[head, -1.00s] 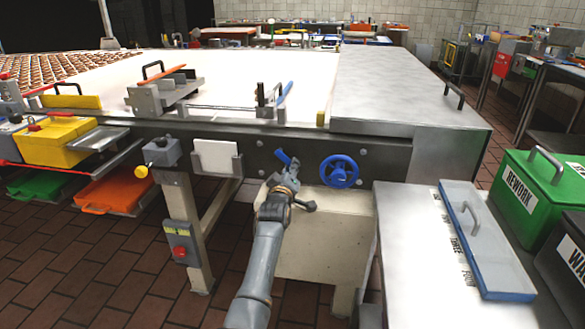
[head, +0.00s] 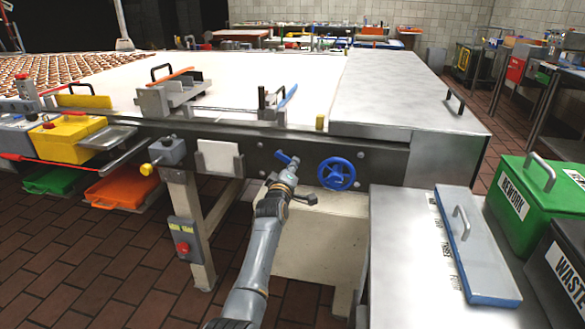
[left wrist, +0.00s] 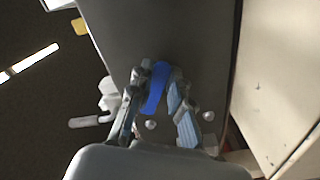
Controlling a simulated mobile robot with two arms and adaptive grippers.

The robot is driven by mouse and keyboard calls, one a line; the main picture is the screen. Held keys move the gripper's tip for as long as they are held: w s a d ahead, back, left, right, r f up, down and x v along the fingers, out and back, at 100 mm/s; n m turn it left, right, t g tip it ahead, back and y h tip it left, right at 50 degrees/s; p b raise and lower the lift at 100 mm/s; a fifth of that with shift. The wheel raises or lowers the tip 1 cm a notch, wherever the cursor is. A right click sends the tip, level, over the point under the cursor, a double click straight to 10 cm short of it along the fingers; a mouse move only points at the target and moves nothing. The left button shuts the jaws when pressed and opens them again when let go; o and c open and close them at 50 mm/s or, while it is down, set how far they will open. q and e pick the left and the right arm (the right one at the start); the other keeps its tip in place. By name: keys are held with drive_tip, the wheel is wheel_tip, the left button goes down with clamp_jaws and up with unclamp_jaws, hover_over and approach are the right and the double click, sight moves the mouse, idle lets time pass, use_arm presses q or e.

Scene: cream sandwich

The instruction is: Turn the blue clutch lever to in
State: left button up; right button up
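The blue clutch lever (head: 284,158) sticks out of the dark front panel of the machine, left of the blue handwheel (head: 336,173). It leans up and to the left in the head view. My left gripper (head: 287,173) is right at the lever, just below its upper end. In the left wrist view, the lever (left wrist: 156,88) lies between the two fingers of my left gripper (left wrist: 157,92). The fingers are spread, with a gap on the left side of the lever; contact on the right side is unclear. My right gripper is not in view.
The steel table (head: 392,245) with a blue-edged tray lid (head: 475,250) stands at the right, with the green REWORK bin (head: 535,200) beyond. A grey box with a yellow knob (head: 165,155) and a white card (head: 218,158) are on the panel to the left.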

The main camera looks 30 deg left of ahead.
use_arm(q)
drive_tip(key=o, duration=0.4)
drive_tip(key=shift+o, duration=0.2)
drive_tip(key=v, duration=1.2)
